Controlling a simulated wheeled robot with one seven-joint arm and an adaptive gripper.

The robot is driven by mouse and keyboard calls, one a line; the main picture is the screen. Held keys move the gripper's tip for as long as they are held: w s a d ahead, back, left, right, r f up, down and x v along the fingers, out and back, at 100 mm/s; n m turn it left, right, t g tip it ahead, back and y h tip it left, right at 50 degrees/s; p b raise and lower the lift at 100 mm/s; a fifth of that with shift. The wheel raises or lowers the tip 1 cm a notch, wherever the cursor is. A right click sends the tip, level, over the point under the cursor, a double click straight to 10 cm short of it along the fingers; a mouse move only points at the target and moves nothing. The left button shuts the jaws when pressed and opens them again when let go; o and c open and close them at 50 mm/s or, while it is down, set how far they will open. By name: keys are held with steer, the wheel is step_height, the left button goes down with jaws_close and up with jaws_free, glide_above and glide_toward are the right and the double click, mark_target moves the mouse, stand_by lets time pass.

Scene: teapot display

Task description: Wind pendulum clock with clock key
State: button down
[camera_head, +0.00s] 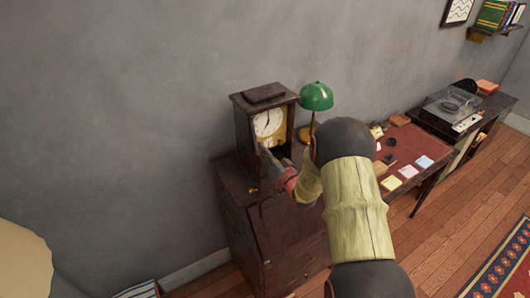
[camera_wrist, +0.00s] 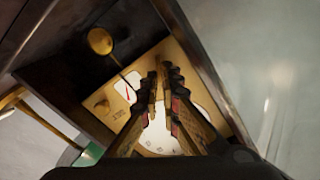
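The pendulum clock (camera_head: 268,122) is a dark wooden case with a white round dial, standing upright on a dark cabinet. In the wrist view I see into its front: a brass pendulum bob (camera_wrist: 100,40) on a thin rod, and part of the white dial (camera_wrist: 160,138).
A green lamp (camera_head: 316,97) stands right beside the clock. The dark cabinet (camera_head: 240,215) is below. A red-topped desk (camera_head: 410,150) with papers and small items and a record player (camera_head: 452,106) stand farther right. A grey wall is behind.

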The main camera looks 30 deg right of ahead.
steer(key=shift+d+f+m+p, duration=0.1)
steer(key=shift+f+m+p, duration=0.05)
steer(key=shift+m, duration=1.75)
steer(key=shift+f+m+p, duration=0.1)
steer(key=shift+f+m, duration=0.1)
steer(key=shift+m, duration=1.7)
steer(key=shift+d+f+m+p, duration=0.1)
steer(key=shift+f+m+p, duration=0.05)
steer(key=shift+m, duration=2.05)
steer(key=shift+m, duration=0.6)
steer(key=shift+w+r, duration=0.15)
steer(key=c, duration=2.2)
jaws_free()
steer(key=shift+a, duration=0.1)
steer(key=shift+c, duration=0.2)
steer(key=shift+o, duration=1)
steer(key=shift+a, duration=0.1)
